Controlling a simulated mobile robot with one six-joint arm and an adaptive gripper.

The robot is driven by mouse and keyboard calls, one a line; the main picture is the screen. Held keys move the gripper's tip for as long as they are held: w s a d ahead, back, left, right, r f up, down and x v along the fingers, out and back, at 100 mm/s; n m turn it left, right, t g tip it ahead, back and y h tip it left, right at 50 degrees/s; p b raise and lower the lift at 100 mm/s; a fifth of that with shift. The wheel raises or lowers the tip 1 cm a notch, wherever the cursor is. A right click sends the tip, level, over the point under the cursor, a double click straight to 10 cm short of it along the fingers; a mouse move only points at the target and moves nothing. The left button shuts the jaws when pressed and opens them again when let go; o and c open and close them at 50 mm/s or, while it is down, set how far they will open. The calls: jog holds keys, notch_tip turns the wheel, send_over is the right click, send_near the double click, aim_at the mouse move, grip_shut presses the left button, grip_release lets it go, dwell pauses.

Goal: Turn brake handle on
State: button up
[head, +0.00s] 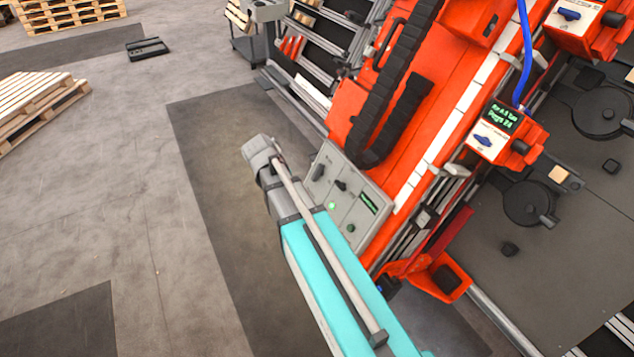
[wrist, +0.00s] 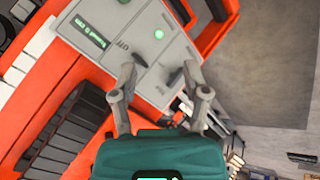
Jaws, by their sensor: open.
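A grey control panel (head: 357,222) is mounted on the orange machine. It has dark handles, green lights and a small green-lit display. In the wrist view the panel (wrist: 150,18) is close in front of my gripper (wrist: 160,70), which is open with its fingers apart. A dark handle (wrist: 175,77) shows between the fingers, nearer the right one, with no clear contact. Another dark knob (wrist: 138,59) is by the left fingertip, near the word OFF. I cannot read which one is labelled brake.
Black cable chain (head: 392,85) runs along the orange machine above the panel. An orange box with a blue knob (head: 487,141) and a dark plate with round fixtures (head: 528,203) are at right. Wooden pallets (head: 35,100) stand at left. The floor between is mostly clear.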

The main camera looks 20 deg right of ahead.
jog(key=w+d+f+m+h+b, duration=0.45)
jog(key=w+f+b, duration=0.35)
jog(key=w+b, duration=0.2)
jog(key=m+h+b, duration=0.4)
jog(key=m+b, duration=0.3)
jog(key=b, duration=0.5)
send_near(315, 172)
jog(key=shift+s+a+r+n+t, duration=0.1)
jog(key=shift+s+a+r+t, duration=0.1)
jog(key=shift+a, duration=0.25)
jog(key=shift+s+a+r+n+t, duration=0.1)
jog(key=shift+a+r, duration=0.1)
jog(key=shift+a, duration=0.2)
jog(key=shift+s+a+r+n+t, duration=0.1)
jog(key=shift+a+r, duration=0.1)
jog(key=shift+a, duration=0.25)
jog(key=b+x, duration=0.5)
jog(key=x, duration=0.8)
jog(key=shift+d+f, duration=0.2)
jog(key=shift+d, duration=0.15)
grip_shut()
